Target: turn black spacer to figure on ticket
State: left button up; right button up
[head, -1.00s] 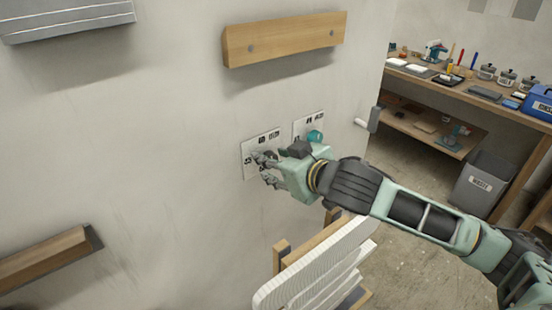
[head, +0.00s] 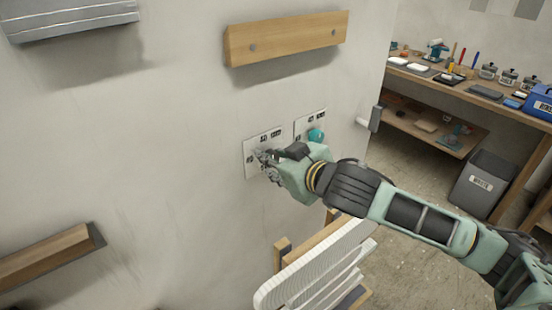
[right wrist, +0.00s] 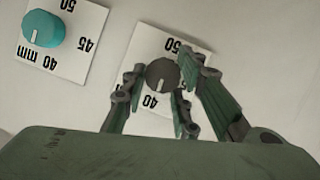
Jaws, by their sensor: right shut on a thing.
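The black spacer (right wrist: 162,74) is a round dark knob with a white pointer line, on a white number plate (right wrist: 143,42) on the wall. In the right wrist view its line points down toward the figure 40; a 50 shows above it. My right gripper (head: 264,164) is shut on the black spacer, with a finger on either side of it in the right wrist view (right wrist: 160,88). The fingers hide parts of the plate's scale. I cannot make out a ticket with a readable figure. My left gripper is not in view.
A teal knob (right wrist: 42,28) sits on a neighbouring number plate (right wrist: 82,18). A wooden rail (head: 286,38) is above the plates. A white slatted piece (head: 320,265) stands below my right arm. A workbench (head: 460,88) and a grey bin (head: 483,180) are at right.

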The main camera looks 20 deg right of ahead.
jog(key=n+t+h+p, duration=0.1)
jog(key=n, duration=0.1)
jog(key=shift+r+n+h, duration=0.15)
jog(key=shift+n+h, duration=0.15)
jog(key=n+t+h+b, duration=0.1)
jog(key=n, duration=0.2)
jog(key=n+t+b, duration=0.1)
jog(key=n+t, duration=0.1)
jog(key=n, duration=0.1)
jog(key=n+t+h+b, duration=0.1)
jog(key=n, duration=0.2)
jog(key=shift+s+a+n+h, duration=0.3)
jog(key=shift+d+f+n+t+y+b, duration=0.1)
jog(key=shift+f+n+t+y+b, duration=0.25)
jog(key=shift+n+y+b, duration=2.55)
jog(key=shift+d+f+n+t+y, duration=0.1)
jog(key=shift+f+n+t+y, duration=0.3)
jog(key=shift+n, duration=4.95)
jog(key=shift+d+f+n+t+y+b, duration=0.15)
jog(key=shift+n+t+y+b, duration=0.3)
jog(key=shift+n+y+b, duration=2.45)
jog(key=n+h+p, duration=0.1)
jog(key=n+p, duration=0.1)
jog(key=n, duration=0.1)
jog(key=shift+a+h+p, duration=0.1)
jog(key=shift+h+p, duration=0.3)
